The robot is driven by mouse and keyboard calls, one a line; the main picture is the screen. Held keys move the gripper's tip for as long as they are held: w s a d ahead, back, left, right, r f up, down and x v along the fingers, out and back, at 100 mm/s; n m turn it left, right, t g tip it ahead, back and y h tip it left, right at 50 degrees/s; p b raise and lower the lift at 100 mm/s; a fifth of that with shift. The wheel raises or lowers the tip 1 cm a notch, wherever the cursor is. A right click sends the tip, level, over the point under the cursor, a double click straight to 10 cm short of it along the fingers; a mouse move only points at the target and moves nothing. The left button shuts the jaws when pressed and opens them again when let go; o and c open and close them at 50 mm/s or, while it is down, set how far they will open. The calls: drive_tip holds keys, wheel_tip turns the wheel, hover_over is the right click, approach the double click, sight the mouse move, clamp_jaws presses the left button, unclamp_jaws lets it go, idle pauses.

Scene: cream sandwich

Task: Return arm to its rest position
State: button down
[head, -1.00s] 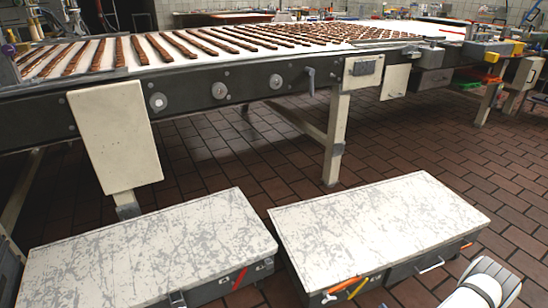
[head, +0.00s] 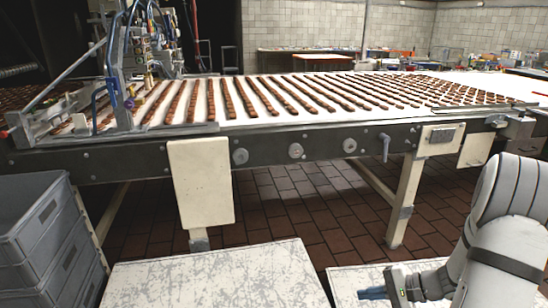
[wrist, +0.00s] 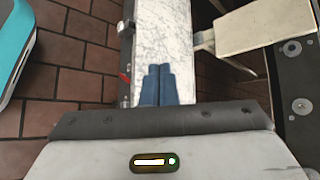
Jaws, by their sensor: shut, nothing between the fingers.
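My arm (head: 500,225) shows at the lower right of the head view, pale and jointed, bent down with its wrist towards the left. My gripper (head: 372,292) is at its end, with blue fingers low in front of the conveyor, over or beside the right-hand scuffed white box top (head: 345,280). In the wrist view the two blue fingers of my gripper (wrist: 158,85) lie side by side, shut and empty. A marbled white box top (wrist: 165,35) shows beyond them.
The conveyor (head: 340,145) with rows of brown bars stands ahead. Another scuffed white box (head: 215,280) is left of my gripper. Grey stacked crates (head: 35,230) stand at the far left. Open brown tiled floor (head: 290,210) lies under the conveyor.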

drive_tip(key=s+a+r+n+h+p, duration=0.3)
drive_tip(key=s+r+p, duration=0.1)
drive_tip(key=r, duration=0.6)
drive_tip(key=s+a+r+n+g+h+p, duration=0.1)
drive_tip(key=s+a+r+n+h+p, duration=0.3)
drive_tip(key=r, duration=0.7)
drive_tip(key=s+a+r+n+h+p, duration=0.3)
drive_tip(key=s+r+p, duration=0.3)
drive_tip(key=r, duration=0.4)
drive_tip(key=shift+s+a+r+n+g+h, duration=0.25)
drive_tip(key=shift+s+n+g+h, duration=0.1)
drive_tip(key=shift+n+h, duration=0.15)
